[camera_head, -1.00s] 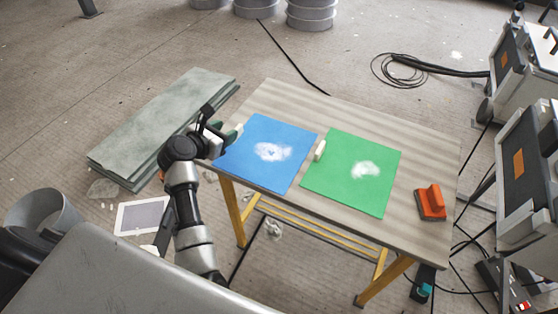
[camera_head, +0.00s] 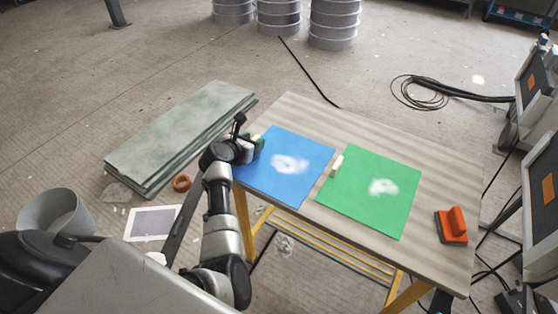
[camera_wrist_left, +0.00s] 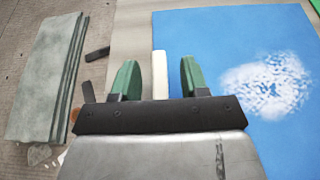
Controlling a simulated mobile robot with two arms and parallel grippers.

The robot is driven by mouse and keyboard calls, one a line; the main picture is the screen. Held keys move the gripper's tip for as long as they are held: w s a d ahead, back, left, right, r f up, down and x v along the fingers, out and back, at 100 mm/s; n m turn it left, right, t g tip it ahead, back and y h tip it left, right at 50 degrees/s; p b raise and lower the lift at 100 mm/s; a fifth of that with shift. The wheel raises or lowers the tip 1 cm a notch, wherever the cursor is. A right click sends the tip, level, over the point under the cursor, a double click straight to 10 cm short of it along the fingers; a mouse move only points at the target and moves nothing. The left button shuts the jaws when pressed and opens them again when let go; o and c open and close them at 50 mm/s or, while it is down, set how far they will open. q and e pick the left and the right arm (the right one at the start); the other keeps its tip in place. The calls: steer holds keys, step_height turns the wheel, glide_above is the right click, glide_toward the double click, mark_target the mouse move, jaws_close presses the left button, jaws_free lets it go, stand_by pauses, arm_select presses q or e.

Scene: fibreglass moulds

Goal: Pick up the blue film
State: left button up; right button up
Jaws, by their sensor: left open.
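The blue film (camera_head: 284,187) lies flat on the left part of the table, with a white patch (camera_head: 290,164) near its middle. It fills the right of the left wrist view (camera_wrist_left: 212,40). A small white block (camera_wrist_left: 160,72) stands at the film's left edge, seen between my left gripper's fingers. My left gripper (camera_head: 256,146) is open beside the film's left edge, with green fingertips apart in the left wrist view (camera_wrist_left: 158,78). I cannot tell if the fingers touch the block or film. My right gripper is not in view.
A green film (camera_head: 362,208) lies right of the blue one, with another white block (camera_head: 337,165) at its left edge. An orange-handled tool (camera_head: 453,225) sits at the table's right end. Greenish slabs (camera_head: 180,135) lie on the floor left of the table (camera_head: 440,185).

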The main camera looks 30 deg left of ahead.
arm_select(q)
steer(key=shift+w+f, duration=0.1)
steer(key=shift+w, duration=0.15)
jaws_close()
